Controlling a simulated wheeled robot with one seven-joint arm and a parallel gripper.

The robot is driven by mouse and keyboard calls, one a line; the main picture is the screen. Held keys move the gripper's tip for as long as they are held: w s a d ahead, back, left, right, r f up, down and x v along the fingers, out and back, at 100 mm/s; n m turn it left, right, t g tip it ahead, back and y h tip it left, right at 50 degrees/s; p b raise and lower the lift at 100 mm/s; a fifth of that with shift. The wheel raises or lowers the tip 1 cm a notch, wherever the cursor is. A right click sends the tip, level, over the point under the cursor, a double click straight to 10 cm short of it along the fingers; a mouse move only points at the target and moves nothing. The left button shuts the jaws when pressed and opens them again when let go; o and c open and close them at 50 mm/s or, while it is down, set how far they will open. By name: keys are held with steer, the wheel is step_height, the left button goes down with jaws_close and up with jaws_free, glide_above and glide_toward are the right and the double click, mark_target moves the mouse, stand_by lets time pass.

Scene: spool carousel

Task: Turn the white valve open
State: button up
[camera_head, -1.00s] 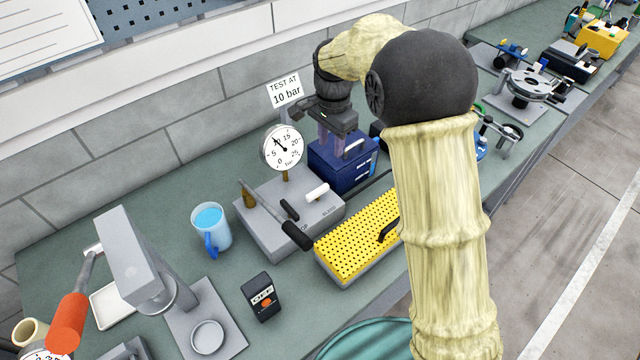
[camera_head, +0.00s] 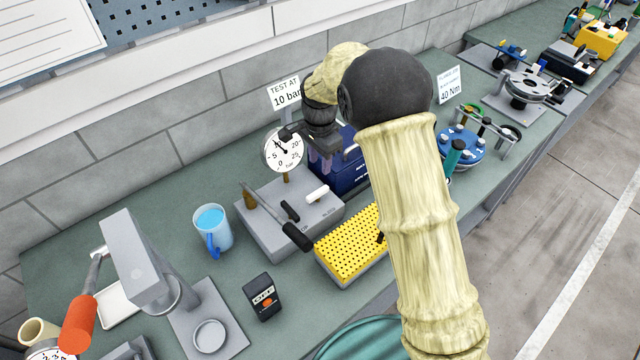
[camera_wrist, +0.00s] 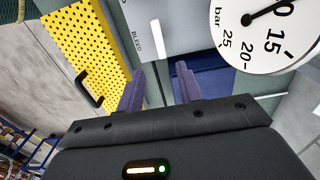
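The white valve (camera_head: 317,193) is a short white bar on top of the grey pump block (camera_head: 268,232). In the wrist view, the white valve (camera_wrist: 155,33) shows near the top middle, beside the printed word BLEED. My gripper (camera_head: 324,166) is above and behind the valve, near the pressure gauge (camera_head: 283,150). In the wrist view, the purple fingers of my gripper (camera_wrist: 160,86) stand apart with nothing between them. They are apart from the valve. The gauge (camera_wrist: 262,30) fills the upper right there.
A long black-gripped lever (camera_head: 298,237) and a small black handle (camera_head: 290,211) are on the pump. A blue box (camera_head: 350,177) stands behind my gripper, and a yellow perforated plate (camera_head: 345,243) lies at the right. A blue cup (camera_head: 211,230) stands left.

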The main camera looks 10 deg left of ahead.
mark_target(320, 190)
step_height(320, 190, down, 11)
steer(key=p, duration=0.3)
steer(key=shift+f, duration=0.15)
jaws_close()
